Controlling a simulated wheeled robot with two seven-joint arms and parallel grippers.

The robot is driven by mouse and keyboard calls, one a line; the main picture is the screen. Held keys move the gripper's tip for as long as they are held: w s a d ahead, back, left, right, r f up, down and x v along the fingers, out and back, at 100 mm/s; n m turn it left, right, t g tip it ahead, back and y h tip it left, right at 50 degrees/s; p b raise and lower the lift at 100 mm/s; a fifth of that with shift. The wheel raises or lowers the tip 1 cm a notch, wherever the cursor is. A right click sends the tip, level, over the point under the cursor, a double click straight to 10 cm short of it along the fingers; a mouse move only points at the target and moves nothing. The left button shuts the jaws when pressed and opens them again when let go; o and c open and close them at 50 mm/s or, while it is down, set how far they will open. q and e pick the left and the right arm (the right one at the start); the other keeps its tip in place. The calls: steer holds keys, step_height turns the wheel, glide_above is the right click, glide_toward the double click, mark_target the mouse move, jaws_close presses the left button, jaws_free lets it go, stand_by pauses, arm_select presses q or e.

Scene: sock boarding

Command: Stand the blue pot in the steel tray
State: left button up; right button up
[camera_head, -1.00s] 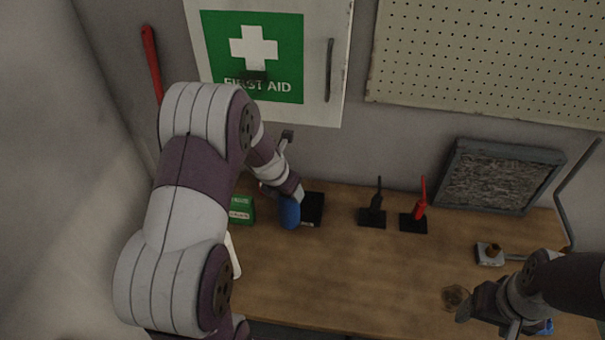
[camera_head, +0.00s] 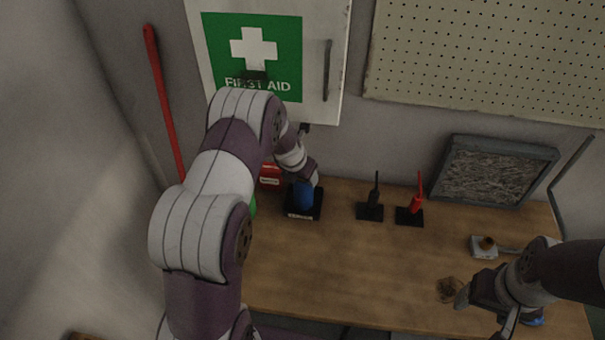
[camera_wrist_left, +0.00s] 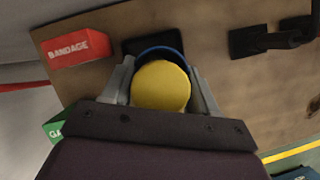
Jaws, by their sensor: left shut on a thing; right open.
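The blue pot (camera_head: 303,196) is in my left gripper (camera_head: 304,184), over a black square base with a pale label (camera_head: 301,215) near the back of the bench. I cannot tell whether the pot touches that base. In the left wrist view, the fingers of my left gripper (camera_wrist_left: 161,88) close on the pot from both sides; its blue rim (camera_wrist_left: 160,50) shows around a round yellow top (camera_wrist_left: 160,87). I cannot pick out a steel tray for certain. My right gripper (camera_head: 485,310) is open over the bench's front right.
A red bandage box (camera_wrist_left: 76,48) and a green box (camera_wrist_left: 62,124) stand by my left gripper. Black (camera_head: 371,205) and red (camera_head: 414,205) upright tools stand right of the pot. A metal block (camera_head: 483,247) lies farther right. The bench middle is clear.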

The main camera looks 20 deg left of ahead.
arm_select(q)
steer(key=o, duration=1.4)
steer(key=v, duration=0.3)
steer(key=shift+s, duration=0.4)
steer(key=s+a+b, duration=0.2)
steer(key=s+b, duration=0.2)
steer(key=s, duration=0.6)
steer(key=s+d+r+m+g, duration=0.1)
steer(key=s+d+r+m, duration=0.1)
steer(key=m, duration=0.9)
steer(key=s+d+r+m+g, duration=0.1)
steer(key=s+d+m, duration=0.4)
steer(key=m, duration=0.7)
steer(key=s+d+r+m+g, duration=0.1)
steer(key=s+d+r+m, duration=0.2)
steer(key=s+m, duration=0.3)
steer(key=shift+s+d+r+m+y, duration=0.1)
steer(key=shift+d+m+y, duration=0.05)
steer(key=shift+m, duration=1.25)
steer(key=shift+s+d+m+y, duration=0.1)
steer(key=shift+d+m+y, duration=0.05)
steer(key=shift+m, duration=1.25)
